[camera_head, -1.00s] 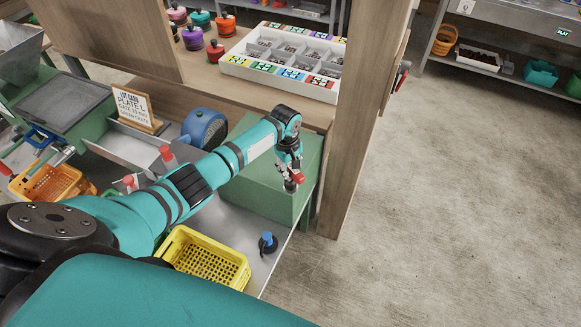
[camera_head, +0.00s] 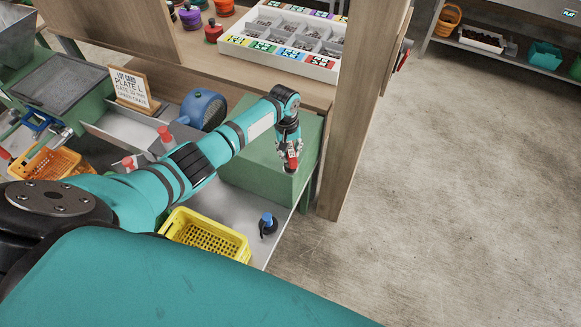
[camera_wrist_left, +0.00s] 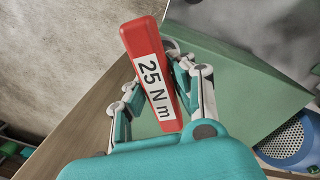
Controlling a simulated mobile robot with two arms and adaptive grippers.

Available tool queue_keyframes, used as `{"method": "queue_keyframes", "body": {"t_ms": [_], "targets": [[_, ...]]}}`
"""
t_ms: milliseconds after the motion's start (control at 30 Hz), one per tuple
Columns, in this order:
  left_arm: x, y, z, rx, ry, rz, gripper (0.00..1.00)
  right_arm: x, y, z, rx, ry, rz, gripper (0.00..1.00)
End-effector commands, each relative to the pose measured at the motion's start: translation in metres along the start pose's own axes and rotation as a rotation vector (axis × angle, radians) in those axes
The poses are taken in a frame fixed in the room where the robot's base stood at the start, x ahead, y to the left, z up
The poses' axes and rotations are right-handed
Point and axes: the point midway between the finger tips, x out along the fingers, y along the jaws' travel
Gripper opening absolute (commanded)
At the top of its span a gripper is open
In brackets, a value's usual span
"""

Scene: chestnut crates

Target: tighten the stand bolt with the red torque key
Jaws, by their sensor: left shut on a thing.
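My left gripper (camera_head: 289,157) is shut on the red torque key (camera_head: 292,162), in front of the green block (camera_head: 255,178) in the head view. The left wrist view shows the key (camera_wrist_left: 148,62) between the two fingers, with a white label reading "25 N m". The green block also fills the upper right of that view (camera_wrist_left: 250,85). I cannot make out the stand bolt in either view. My right gripper is in neither view.
A wooden post (camera_head: 357,120) stands just right of the green block. A yellow crate (camera_head: 208,236) and a blue-topped dark item (camera_head: 267,225) are below it. A white compartment tray (camera_head: 283,42) sits on the shelf above. The floor at right is clear.

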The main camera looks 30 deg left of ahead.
Motion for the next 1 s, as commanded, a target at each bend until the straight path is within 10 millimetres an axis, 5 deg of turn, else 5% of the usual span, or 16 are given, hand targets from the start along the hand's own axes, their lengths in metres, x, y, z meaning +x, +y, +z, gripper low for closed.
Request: {"method": "queue_keyframes", "body": {"t_ms": [267, 633, 1000], "targets": [[-0.0008, 0.0005, -0.0005, 0.012, 0.000, 0.001, 0.00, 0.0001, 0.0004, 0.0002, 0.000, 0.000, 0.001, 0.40], [-0.0002, 0.0004, -0.0011, 0.411, -0.030, 0.001, 0.00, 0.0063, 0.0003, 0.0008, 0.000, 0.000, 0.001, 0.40], [-0.0004, 0.0005, -0.0011, 0.461, -0.034, 0.001, 0.00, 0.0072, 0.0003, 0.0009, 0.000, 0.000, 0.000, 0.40]]}}
